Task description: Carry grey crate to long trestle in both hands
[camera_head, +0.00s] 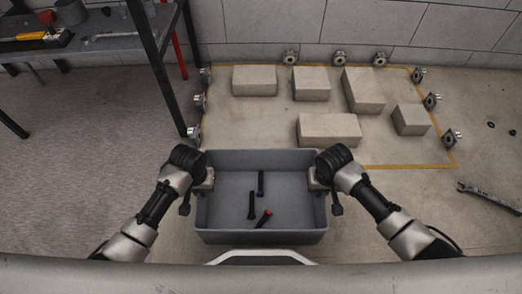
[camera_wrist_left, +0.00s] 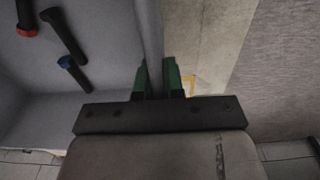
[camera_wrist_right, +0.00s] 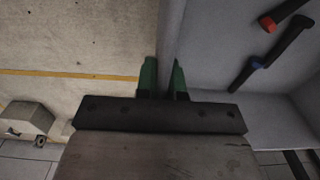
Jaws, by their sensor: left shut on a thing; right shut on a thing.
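The grey crate (camera_head: 262,238) is in front of me in the head view, open at the top, with a few dark bolts (camera_head: 252,205) lying loose on its floor. My left gripper (camera_head: 205,183) is shut on the crate's left wall; in the left wrist view its green fingers (camera_wrist_left: 165,80) sit on both sides of the wall. My right gripper (camera_head: 318,180) is shut on the right wall; its green fingers (camera_wrist_right: 163,77) straddle that wall in the right wrist view. The crate looks roughly level. I cannot tell its height above the floor. I cannot tell which table is the long trestle.
Several concrete blocks (camera_head: 329,129) lie beyond the crate inside a yellow floor line (camera_head: 395,167), with small metal fixtures (camera_head: 340,58) along it. A dark table (camera_head: 100,43) with tools stands at upper left. A wrench (camera_head: 487,195) lies at right. The left floor is clear.

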